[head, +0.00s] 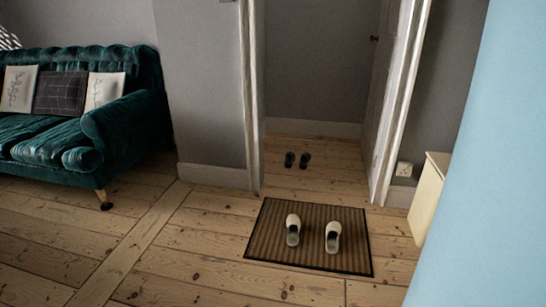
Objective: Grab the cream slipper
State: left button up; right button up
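Two cream slippers lie side by side on a brown striped doormat (270,244) with a dark border, in front of an open doorway. The left cream slipper (293,229) and the right cream slipper (333,236) are a little apart and look alike. Neither of my grippers shows in the head view.
A pair of dark slippers (297,160) lies on the boards in the doorway. The white door (388,95) stands open. A green sofa (125,130) with cushions stands at the left. A cream cabinet (428,195) and a large light-blue surface (490,180) are at the right. Floorboards in front are clear.

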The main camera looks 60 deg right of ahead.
aim_at(293, 224)
jog(key=z, duration=2.05)
jog(key=i+j+z, duration=0.1)
jog(key=i, duration=0.35)
jog(key=i+j, duration=0.2)
jog(key=i, duration=0.25)
jog(key=i+j+z, duration=0.15)
jog(key=i, duration=0.35)
jog(key=i+j, duration=0.2)
jog(key=i, duration=0.25)
jog(key=i+j+z, duration=0.15)
jog(key=i+j, duration=0.6)
